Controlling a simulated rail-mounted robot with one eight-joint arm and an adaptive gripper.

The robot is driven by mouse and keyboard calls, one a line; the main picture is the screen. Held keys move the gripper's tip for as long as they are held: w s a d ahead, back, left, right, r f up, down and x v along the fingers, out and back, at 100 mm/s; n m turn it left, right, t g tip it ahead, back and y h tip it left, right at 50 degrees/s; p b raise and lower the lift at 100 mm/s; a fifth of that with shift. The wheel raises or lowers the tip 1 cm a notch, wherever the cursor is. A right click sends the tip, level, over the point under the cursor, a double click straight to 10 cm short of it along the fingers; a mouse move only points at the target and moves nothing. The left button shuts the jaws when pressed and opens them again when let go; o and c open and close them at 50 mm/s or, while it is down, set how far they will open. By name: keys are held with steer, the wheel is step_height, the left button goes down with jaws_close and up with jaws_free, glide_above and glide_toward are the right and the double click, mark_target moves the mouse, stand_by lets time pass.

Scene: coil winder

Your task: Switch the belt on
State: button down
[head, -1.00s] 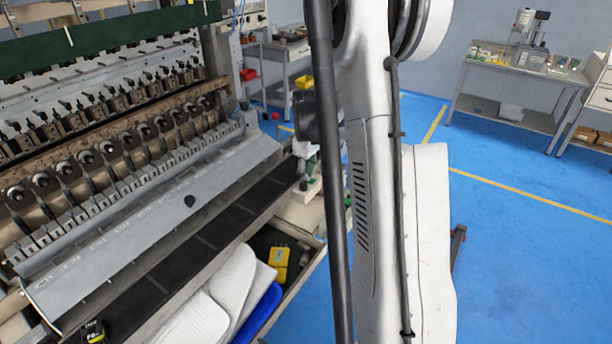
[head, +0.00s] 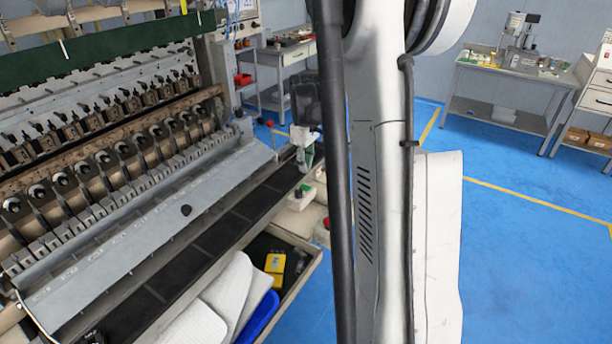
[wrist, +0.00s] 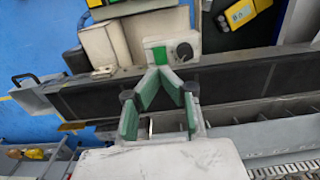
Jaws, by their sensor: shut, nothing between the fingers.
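A white control box (head: 302,202) stands beside the far end of the dark belt (head: 222,232). In the wrist view, a pale panel carries a green button (wrist: 158,54) and a black knob (wrist: 184,51). My gripper (wrist: 160,72) has green-padded fingers that meet at their tips. The tips appear just short of the green button in the picture; I cannot tell whether they touch it. The fingers reach across the belt (wrist: 90,100) in this view.
The coil winder (head: 100,190) fills the left. Below the belt, an open drawer holds a yellow device (head: 275,263), white sheets (head: 230,285) and a blue tray (head: 262,315). A workbench (head: 515,65) stands at the back right. Blue floor is clear on the right.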

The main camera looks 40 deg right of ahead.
mark_target(302, 186)
step_height(302, 186, up, 8)
steer(key=shift+f, duration=0.2)
stand_by(0.3)
steer(key=shift+w+a+r+p, duration=0.25)
steer(key=shift+w+p, duration=0.25)
steer(key=shift+p, duration=0.45)
steer(key=shift+f, duration=0.15)
step_height(302, 186, down, 14)
steer(key=shift+r+p, duration=0.1)
steer(key=shift+p, duration=0.5)
